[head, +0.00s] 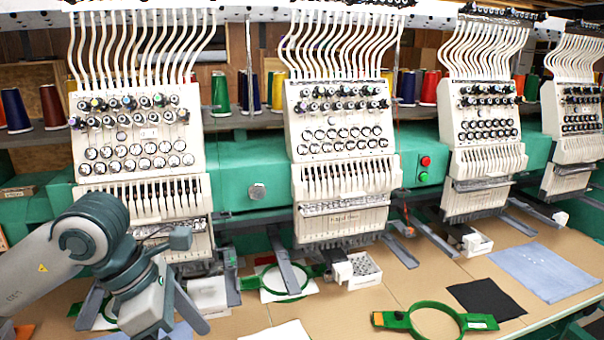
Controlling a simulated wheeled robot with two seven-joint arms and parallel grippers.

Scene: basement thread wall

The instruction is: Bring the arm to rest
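My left arm comes in from the left edge, bent, in front of the leftmost embroidery head. Its wrist hangs low over the tan table. My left gripper (187,308) points down near the bottom edge, close to a light blue cloth. Only one dark finger shows clearly, so its opening cannot be told. Nothing can be seen held in it. My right gripper is not in view.
Several white embroidery heads (340,130) stand along a green beam (250,170). A green hoop (436,320), black cloth (486,299) and blue cloth (545,272) lie at right. Another green hoop (262,283) sits under the second head. Grey bars jut over the table (375,290).

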